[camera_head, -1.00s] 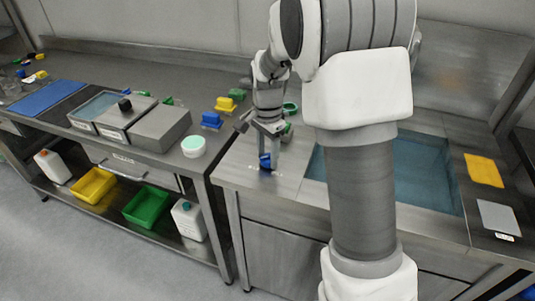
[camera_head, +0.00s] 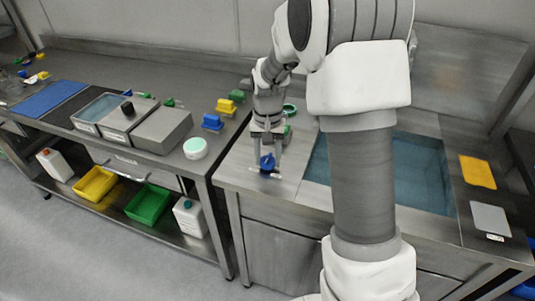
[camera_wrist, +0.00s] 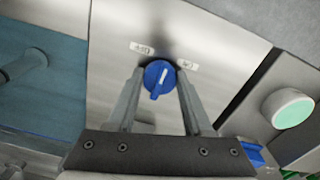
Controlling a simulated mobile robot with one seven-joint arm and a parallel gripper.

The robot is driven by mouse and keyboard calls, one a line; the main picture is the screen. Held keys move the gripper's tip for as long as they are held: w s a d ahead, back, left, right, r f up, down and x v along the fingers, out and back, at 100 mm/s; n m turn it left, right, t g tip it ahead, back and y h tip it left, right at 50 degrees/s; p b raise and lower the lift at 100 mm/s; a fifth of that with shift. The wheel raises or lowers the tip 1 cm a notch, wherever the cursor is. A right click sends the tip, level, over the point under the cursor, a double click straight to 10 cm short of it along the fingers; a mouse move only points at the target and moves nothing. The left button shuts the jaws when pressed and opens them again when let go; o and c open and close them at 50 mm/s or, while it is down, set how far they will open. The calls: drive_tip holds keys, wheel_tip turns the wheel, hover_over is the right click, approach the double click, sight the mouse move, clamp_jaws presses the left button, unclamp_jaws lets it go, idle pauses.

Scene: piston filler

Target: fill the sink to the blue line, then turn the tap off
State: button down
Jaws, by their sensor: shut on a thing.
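The blue tap knob (camera_head: 267,162) stands on the steel counter left of the sink (camera_head: 448,207). In the wrist view the knob (camera_wrist: 159,77) has a white stripe, nearly in line with my fingers, and small labels on both sides, too small to read. My gripper (camera_head: 267,160) is shut on the knob, one finger on each side; it also shows in the wrist view (camera_wrist: 158,85). Bluish water (camera_head: 425,165) lies in the sink, partly hidden by my arm. A spout (camera_wrist: 25,65) reaches over the water in the wrist view. I cannot make out the blue line.
A white tub with a green lid (camera_head: 195,148) stands on the bench to the left, near blue and yellow blocks (camera_head: 212,121). A yellow cloth (camera_head: 478,172) and a grey plate (camera_head: 490,218) lie right of the sink. My arm blocks the middle of the head view.

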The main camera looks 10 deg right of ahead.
sight(268, 161)
drive_tip(key=n+p, duration=0.1)
drive_tip(key=n, duration=0.3)
drive_tip(key=shift+d+r+n, duration=0.1)
drive_tip(key=shift+n, duration=0.2)
drive_tip(key=shift+n+p, duration=0.85)
drive_tip(key=shift+n, duration=1.45)
drive_tip(key=shift+c, duration=1.5)
unclamp_jaws()
wheel_tip(268, 161, up, 17)
drive_tip(key=p, duration=0.2)
drive_tip(key=shift+r+p, duration=0.15)
drive_tip(key=shift+p, duration=0.15)
